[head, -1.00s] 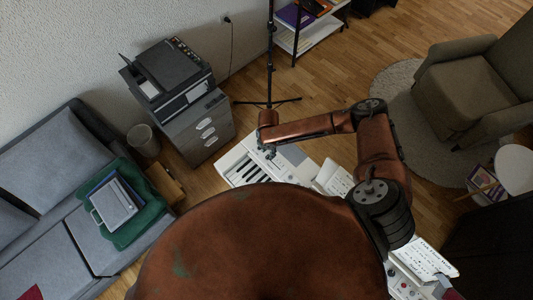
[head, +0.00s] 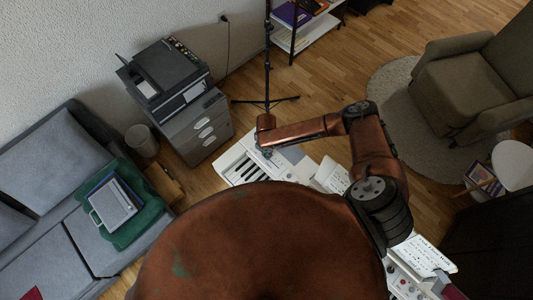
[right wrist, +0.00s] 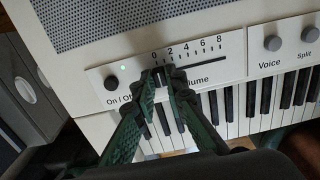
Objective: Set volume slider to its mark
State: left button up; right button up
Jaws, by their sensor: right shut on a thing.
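The volume slider's slot (right wrist: 207,64) runs along the white panel of the digital piano under a scale printed 0, 2, 4, 6, 8. My right gripper (right wrist: 164,74) is shut at the slot's left part, near the 0 and 2 figures. The slider knob is hidden between its fingertips, so its exact setting cannot be read. No separate target mark can be made out. In the head view my right gripper (head: 265,151) is small, over the piano's left part (head: 238,164). My left gripper is not in view.
An On/Off knob (right wrist: 111,83) with a green light sits left of the slider. Voice (right wrist: 273,43) and Split (right wrist: 310,34) knobs are to the right. Piano keys (right wrist: 255,105) lie just below the panel and a speaker grille (right wrist: 100,20) above it.

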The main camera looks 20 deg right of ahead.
jog(key=shift+s, duration=0.1)
grip_shut()
jog(key=shift+s+d+r+p, duration=0.1)
jog(key=shift+s+d+p, duration=0.2)
jog(key=shift+s+p, duration=0.6)
jog(key=shift+w, duration=0.1)
jog(key=o, duration=0.8)
grip_release()
notch_tip(320, 180, up, 12)
jog(key=shift+f, duration=0.1)
